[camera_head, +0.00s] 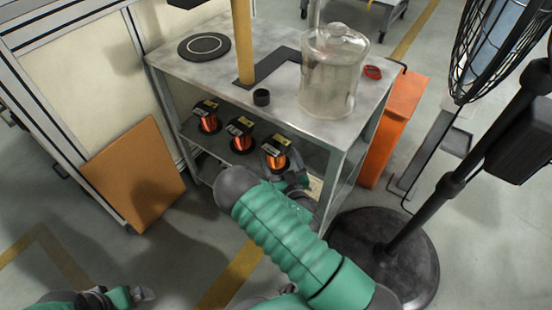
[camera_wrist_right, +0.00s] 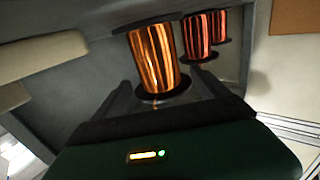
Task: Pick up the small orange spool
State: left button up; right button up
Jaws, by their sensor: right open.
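An orange copper-wound spool (camera_head: 276,158) with black flanges stands at the right end of a row of three on the shelf. It shows large in the right wrist view (camera_wrist_right: 153,58). Two redder spools, the middle one (camera_head: 241,140) and the left one (camera_head: 208,121), stand beside it. My right gripper (camera_head: 292,178) is open at the orange spool's near side, partly hidden by my arm. In the wrist view its two fingers (camera_wrist_right: 163,92) lie either side of the spool's black flange; contact cannot be told. My left gripper (camera_head: 143,294) is low at the left, away from the shelf.
The shelf is under a grey tabletop (camera_head: 205,72) bearing a glass jar (camera_head: 328,80), a yellow post (camera_head: 242,40), a black disc (camera_head: 204,47) and a small black cup (camera_head: 262,97). A black fan stand (camera_head: 440,195) is at the right. A brown board (camera_head: 133,172) leans at the left.

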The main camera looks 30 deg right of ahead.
jog(key=x, duration=0.2)
jog(key=shift+w+d+f, duration=0.1)
jog(key=shift+w, duration=0.3)
grip_shut()
dwell(0.3)
